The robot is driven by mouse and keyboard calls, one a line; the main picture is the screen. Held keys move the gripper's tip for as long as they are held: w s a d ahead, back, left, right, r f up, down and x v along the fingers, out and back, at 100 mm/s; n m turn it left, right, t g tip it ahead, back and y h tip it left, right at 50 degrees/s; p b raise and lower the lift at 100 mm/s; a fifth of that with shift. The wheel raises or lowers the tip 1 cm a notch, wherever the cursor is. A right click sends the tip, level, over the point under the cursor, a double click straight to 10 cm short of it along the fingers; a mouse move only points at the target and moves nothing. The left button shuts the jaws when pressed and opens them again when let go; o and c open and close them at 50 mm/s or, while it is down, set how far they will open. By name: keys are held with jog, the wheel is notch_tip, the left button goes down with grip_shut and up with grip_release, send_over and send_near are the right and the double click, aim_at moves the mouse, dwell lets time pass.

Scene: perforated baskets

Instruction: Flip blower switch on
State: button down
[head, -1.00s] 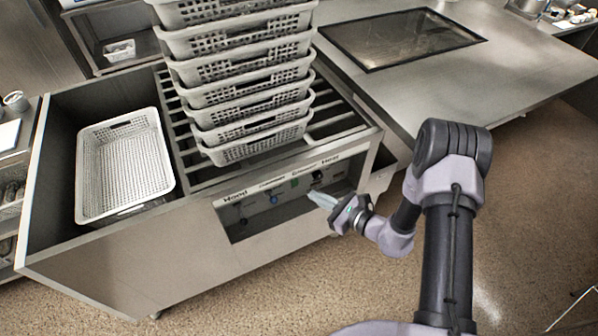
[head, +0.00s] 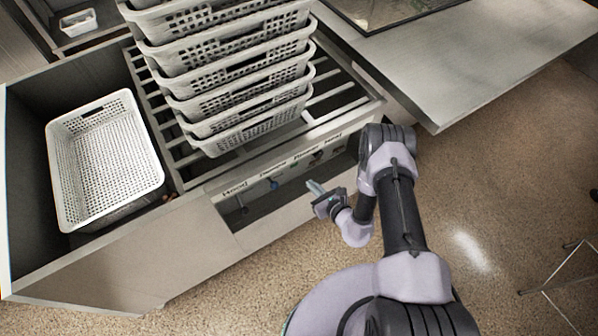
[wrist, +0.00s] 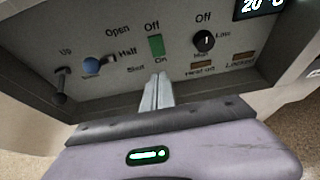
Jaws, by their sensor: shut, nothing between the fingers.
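The blower switch is a green rocker (wrist: 156,46) on the dark control panel, with "Off" printed above it and "On" below. I cannot tell clearly which way it is tilted. My gripper (wrist: 160,76) is shut and empty; its tips point at the panel just below the switch in the wrist view. Whether they touch the panel, I cannot tell. In the head view my gripper (head: 313,186) is in front of the recessed panel, under the labels "Hood", "Damper", "Blower" and "Heat"; the switch is not clear there.
On the panel, a lever (wrist: 62,85) and a blue knob (wrist: 92,66) are left of the switch, and a black dial (wrist: 204,41) is right. A display (wrist: 262,6) is upper right. Stacked baskets (head: 235,85) and a single basket (head: 75,190) are on the metal station.

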jog(key=r+b+x, duration=0.1)
jog(key=b+x, duration=0.2)
jog(key=x, duration=0.6)
jog(key=shift+w+a, duration=0.3)
jog(key=shift+w, duration=0.15)
